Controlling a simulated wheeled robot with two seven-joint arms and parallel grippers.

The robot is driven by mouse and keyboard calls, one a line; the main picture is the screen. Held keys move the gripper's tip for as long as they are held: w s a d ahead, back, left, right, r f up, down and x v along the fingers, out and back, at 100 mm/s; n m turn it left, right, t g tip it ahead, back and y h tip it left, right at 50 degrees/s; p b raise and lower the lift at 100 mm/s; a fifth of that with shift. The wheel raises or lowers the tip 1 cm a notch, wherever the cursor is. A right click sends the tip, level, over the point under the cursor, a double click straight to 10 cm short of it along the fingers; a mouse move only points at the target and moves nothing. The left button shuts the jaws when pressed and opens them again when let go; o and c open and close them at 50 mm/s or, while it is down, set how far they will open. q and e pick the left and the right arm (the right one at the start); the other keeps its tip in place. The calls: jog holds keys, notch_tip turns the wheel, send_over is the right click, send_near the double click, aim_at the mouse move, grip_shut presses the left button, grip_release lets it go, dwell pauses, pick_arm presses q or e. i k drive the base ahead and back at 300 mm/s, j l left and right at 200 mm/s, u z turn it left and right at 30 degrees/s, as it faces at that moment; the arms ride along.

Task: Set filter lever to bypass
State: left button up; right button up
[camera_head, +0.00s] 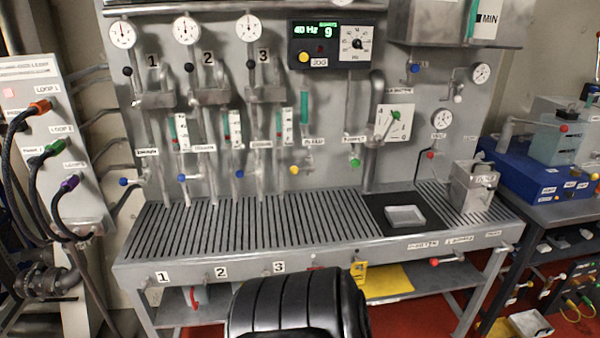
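A lever with a red knob (434,262) sticks out from the front edge of the bench, at the right. A green-tipped lever (394,120) stands in front of a white marked plate (397,136) on the back panel, tilted up to the right. Neither of my grippers is in view.
The slatted grey bench (250,226) holds a small white tray (405,216) on a dark mat and a metal box (473,188) at the right. A loop cabinet (70,130) with cables stands left. A blue unit (530,175) stands right.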

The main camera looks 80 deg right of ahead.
aim_at(434, 261)
jog(key=z, duration=3.65)
